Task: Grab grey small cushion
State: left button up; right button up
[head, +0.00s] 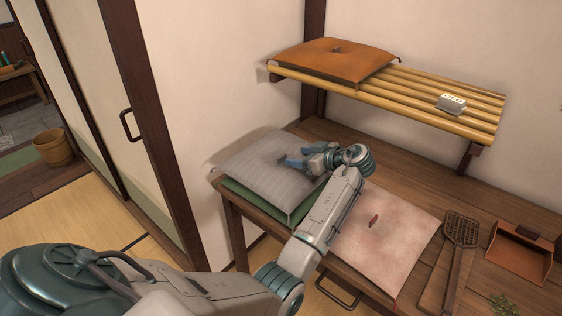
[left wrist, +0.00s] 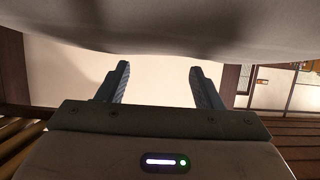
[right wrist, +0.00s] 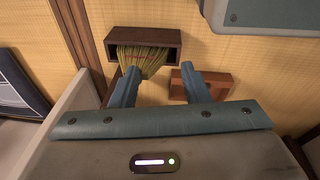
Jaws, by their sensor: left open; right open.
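The grey cushion (head: 255,160) has thin stripes and lies on top of a green cushion (head: 255,198) at the left end of the wooden table. My left gripper (head: 283,160) is over the right part of the grey cushion in the head view. It is open, with its fingers (left wrist: 160,82) apart and nothing between them in the left wrist view. A grey surface (left wrist: 160,22), probably the cushion, fills the top of that view; I cannot tell whether the fingers touch it. My right gripper (right wrist: 160,82) is open and empty; it is outside the head view.
A pink cushion (head: 385,240) lies beside the stack, past my left forearm. A bamboo shelf (head: 405,90) above holds an orange cushion (head: 335,62) and a small white box (head: 451,103). A grill scoop (head: 460,232) and brown dustpan (head: 520,255) lie right. A brush (right wrist: 143,60) is below my right gripper.

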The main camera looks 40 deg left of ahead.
aim_at(282, 156)
pick_arm(q)
jog(key=shift+a+f, duration=0.25)
jog(key=shift+a, duration=0.35)
jog(key=x, duration=0.1)
jog(key=p+x, duration=0.1)
jog(key=x, duration=0.2)
jog(key=shift+s+p, duration=0.3)
jog(key=shift+a+f, duration=0.25)
jog(key=shift+a, duration=0.05)
jog(key=c, duration=1.3)
pick_arm(e)
jog(key=s+f, duration=0.2)
jog(key=f, duration=0.1)
jog(key=s+f, duration=0.1)
jog(key=shift+d+f, duration=0.2)
jog(key=shift+d, duration=0.1)
